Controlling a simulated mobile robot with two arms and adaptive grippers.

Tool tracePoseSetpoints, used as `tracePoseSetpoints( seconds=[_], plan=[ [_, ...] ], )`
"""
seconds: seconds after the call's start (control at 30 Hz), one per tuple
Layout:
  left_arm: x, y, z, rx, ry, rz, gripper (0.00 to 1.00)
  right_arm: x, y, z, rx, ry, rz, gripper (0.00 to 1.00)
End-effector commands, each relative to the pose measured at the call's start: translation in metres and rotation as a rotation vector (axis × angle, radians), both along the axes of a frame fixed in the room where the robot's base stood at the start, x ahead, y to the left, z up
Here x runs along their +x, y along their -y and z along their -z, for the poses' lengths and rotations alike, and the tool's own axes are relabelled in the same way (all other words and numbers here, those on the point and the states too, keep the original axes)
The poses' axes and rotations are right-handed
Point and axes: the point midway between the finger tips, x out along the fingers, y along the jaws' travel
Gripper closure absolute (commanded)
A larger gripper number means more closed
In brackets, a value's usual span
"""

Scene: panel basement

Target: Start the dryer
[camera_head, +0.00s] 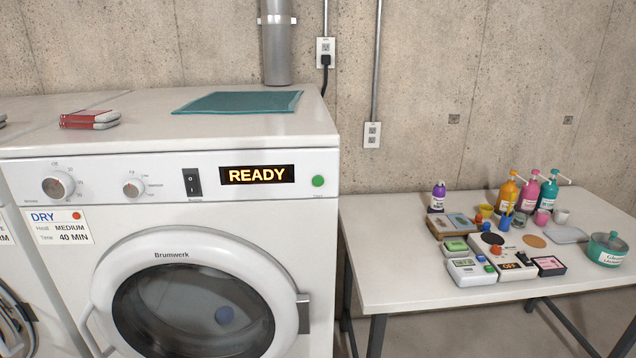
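The white dryer (215,215) stands at the left with its round door (190,300) shut; a blue round item shows dimly behind the glass. Its display (257,175) reads READY in orange. A round green button (318,181) sits right of the display. A black rocker switch (192,182) is left of the display. Two round knobs, a larger one (58,185) and a smaller one (133,188), are further left. A card (58,227) reads DRY, Heat MEDIUM, Time 40 MIN. Neither of my grippers is in view.
A teal cloth (240,102) and a red-and-white folded item (90,119) lie on the dryer top. A white table (400,270) at the right holds bottles, cups, small devices and a teal pot (606,249). Another machine (12,265) adjoins at left.

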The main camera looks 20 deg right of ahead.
Motion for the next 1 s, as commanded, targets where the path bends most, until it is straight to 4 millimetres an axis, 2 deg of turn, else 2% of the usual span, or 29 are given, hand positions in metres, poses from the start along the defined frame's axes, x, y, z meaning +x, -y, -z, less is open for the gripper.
tracePoseSetpoints(
  seconds=[0.03,0.07,0.3,1.0],
  plan=[
    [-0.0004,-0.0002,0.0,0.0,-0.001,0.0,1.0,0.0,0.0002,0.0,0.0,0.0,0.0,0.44],
    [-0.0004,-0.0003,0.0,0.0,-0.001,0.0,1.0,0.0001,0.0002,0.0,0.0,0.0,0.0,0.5],
    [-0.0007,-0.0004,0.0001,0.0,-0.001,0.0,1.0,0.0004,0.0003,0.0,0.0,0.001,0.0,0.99],
    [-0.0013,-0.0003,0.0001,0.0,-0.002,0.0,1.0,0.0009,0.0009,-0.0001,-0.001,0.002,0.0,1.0]
  ],
)
